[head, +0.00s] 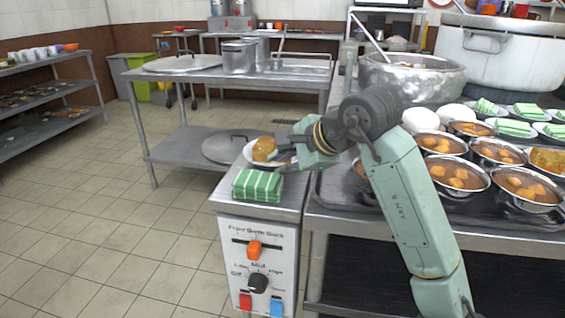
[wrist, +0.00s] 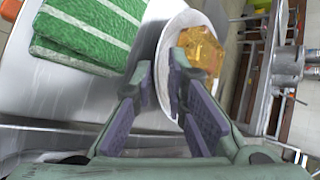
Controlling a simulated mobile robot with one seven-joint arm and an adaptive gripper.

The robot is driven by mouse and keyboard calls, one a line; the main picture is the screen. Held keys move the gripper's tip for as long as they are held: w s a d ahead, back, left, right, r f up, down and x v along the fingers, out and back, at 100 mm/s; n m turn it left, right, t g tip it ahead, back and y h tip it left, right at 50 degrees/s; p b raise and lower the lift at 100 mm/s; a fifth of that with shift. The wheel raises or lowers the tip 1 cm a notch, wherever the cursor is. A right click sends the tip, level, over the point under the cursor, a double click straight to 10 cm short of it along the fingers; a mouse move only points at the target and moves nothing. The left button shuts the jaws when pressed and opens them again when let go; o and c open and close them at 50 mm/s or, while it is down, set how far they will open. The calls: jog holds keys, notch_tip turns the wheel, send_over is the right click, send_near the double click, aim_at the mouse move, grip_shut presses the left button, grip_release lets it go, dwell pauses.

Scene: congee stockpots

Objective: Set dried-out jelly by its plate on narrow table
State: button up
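An amber, glossy, jelly-like lump (head: 264,149) rests on a white plate (head: 249,156) on the narrow table (head: 290,196). In the wrist view the lump (wrist: 201,52) sits toward the plate's far side, and the plate (wrist: 176,32) lies under my fingers. A green-and-white striped block (head: 258,185) lies on the narrow table in front of the plate; it also shows at the upper left of the wrist view (wrist: 85,35). My gripper (head: 296,155) is over the plate's right side, its fingers (wrist: 163,75) apart with a gap between them. The lump is beyond the fingertips. I cannot tell whether a finger touches the plate.
The narrow table's front has a knob and switches (head: 258,283). The steel counter at right (head: 330,185) holds several bowls (head: 459,178), striped blocks on plates (head: 514,128) and large pots (head: 500,60). Behind stands a steel table (head: 190,110) with a lid and pots. The floor at left is clear.

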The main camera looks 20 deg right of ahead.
jog(key=v, duration=1.1)
jog(key=shift+s+d+r, duration=0.1)
jog(key=shift+s, duration=0.05)
